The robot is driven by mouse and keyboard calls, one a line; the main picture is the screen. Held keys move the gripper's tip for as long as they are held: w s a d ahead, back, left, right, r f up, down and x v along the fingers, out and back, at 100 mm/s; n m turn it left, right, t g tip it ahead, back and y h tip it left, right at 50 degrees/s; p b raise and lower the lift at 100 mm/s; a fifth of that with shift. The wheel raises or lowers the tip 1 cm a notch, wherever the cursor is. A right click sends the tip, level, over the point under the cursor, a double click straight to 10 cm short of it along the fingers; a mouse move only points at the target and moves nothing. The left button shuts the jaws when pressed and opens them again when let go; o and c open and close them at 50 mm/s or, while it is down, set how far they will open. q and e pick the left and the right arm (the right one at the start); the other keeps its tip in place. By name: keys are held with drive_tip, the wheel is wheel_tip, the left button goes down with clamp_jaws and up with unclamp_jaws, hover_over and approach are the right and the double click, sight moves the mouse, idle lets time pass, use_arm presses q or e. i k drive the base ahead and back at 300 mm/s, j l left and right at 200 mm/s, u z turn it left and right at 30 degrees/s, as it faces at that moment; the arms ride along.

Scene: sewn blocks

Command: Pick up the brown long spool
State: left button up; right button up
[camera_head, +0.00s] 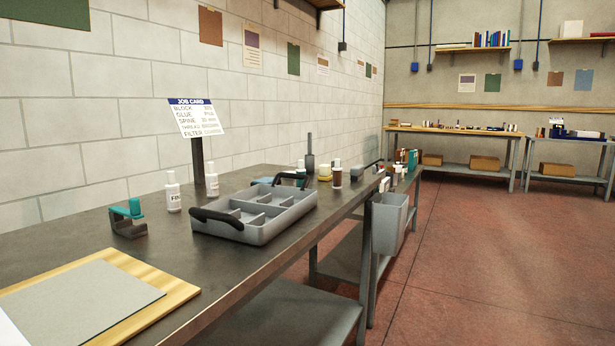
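A small brown upright cylinder (337,178) with a white top stands on the dark workbench (75,222), beyond the grey tray. It may be the brown long spool, but it is too small to tell it from a bottle. A short pale yellow piece (325,172) stands just left of it. Neither of my grippers is in view.
A grey divided tray (262,232) with dark handles sits mid-bench. White bottles (173,192), a teal-and-black tool (128,218) and a job card (197,117) stand left of it. A grey bin (390,225) hangs at the bench edge. Red floor (480,270) is clear at right.

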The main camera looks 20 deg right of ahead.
sight(337, 171)
drive_tip(key=i+l+u, duration=0.1)
drive_tip(key=u, duration=0.6)
drive_tip(key=i+l+u, duration=0.1)
drive_tip(key=l+u, duration=0.3)
drive_tip(key=l, duration=0.65)
drive_tip(key=l+u, duration=0.4)
drive_tip(key=l, duration=1.85)
